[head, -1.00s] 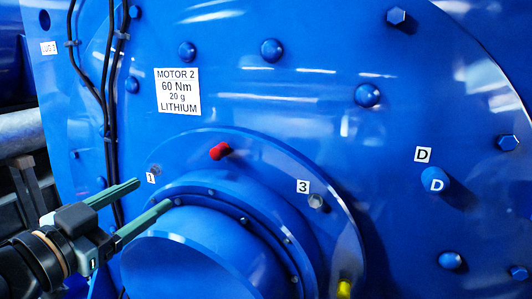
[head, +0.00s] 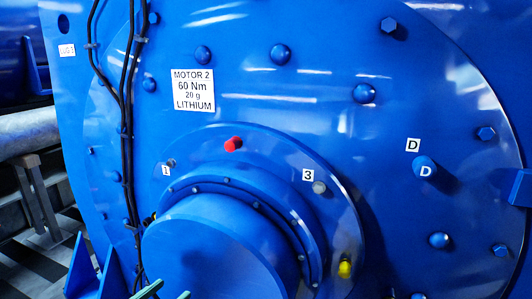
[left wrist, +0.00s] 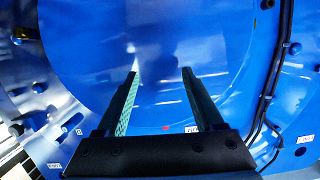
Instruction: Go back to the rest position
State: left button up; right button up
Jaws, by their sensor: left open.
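The large blue motor (head: 310,110) fills most of the head view. My right gripper is in neither view.
On the flange are a red cap (head: 233,144), a yellow cap (head: 345,268), and grey bolts by labels 1 (head: 171,163) and 3 (head: 319,188). Black cables (head: 128,130) run down the left side. A grey pipe (head: 30,132) lies beyond.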

pick_arm(q)
jog(key=s+d+f+n+g+y, duration=0.1)
jog(key=s+f, duration=0.5)
jog(key=f, duration=0.3)
jog(key=s+d+f+g, duration=0.1)
jog(key=s+f+g, duration=0.1)
jog(key=s+f, duration=0.5)
jog(key=s+f+n+g+y, duration=0.1)
jog(key=s+f+g, duration=0.1)
jog(key=s+f, duration=0.5)
notch_tip(320, 180, down, 6)
jog(key=shift+s+d+f+n+y+p, duration=0.1)
jog(key=shift+s+d+n+y+p, duration=0.2)
jog(key=shift+d, duration=0.1)
